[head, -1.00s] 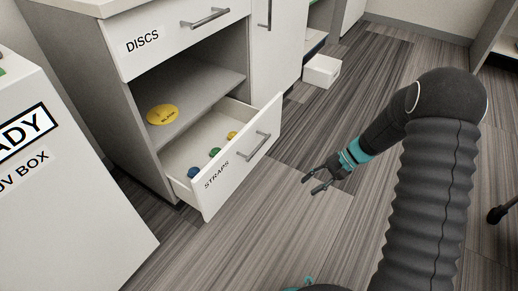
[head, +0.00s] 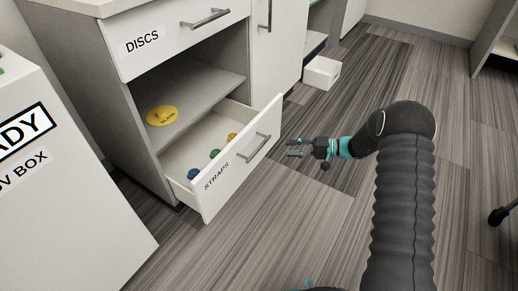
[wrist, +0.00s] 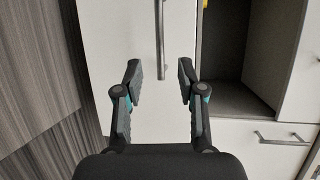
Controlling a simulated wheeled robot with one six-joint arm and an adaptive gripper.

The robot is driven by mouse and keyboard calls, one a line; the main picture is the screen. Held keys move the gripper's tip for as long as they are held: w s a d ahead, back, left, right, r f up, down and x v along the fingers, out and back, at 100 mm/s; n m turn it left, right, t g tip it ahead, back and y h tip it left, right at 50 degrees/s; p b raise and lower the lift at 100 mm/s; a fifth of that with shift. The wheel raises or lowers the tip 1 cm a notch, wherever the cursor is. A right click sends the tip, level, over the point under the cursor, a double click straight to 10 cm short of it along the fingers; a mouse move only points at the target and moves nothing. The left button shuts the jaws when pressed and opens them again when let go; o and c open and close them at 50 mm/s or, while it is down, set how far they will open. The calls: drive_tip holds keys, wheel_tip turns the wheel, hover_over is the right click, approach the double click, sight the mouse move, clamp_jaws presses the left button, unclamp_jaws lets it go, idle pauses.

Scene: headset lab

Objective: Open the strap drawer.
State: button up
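The strap drawer (head: 238,160), labelled STRAPS, stands pulled out from the white cabinet in the head view. Its bar handle (head: 253,148) is on the front, and blue, green and yellow round items lie inside. My gripper (head: 289,148) is to the right of the drawer front, apart from the handle, with its fingers pointing toward it. In the wrist view the two fingers (wrist: 159,82) are spread with nothing between them. The handle (wrist: 161,40) shows upright beyond them, roughly in line with the gap.
The DISCS drawer (head: 177,40) above is shut. A yellow disc (head: 162,114) lies on the open shelf below it. A white box (head: 321,72) stands on the floor behind. A large white bin (head: 60,190) is at the left. The floor (head: 300,220) in front of the drawer is clear.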

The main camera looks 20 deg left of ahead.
sight(259, 148)
drive_tip(key=x, duration=1.2)
drive_tip(key=shift+s+a+f, duration=0.1)
drive_tip(key=shift+a, duration=0.2)
clamp_jaws()
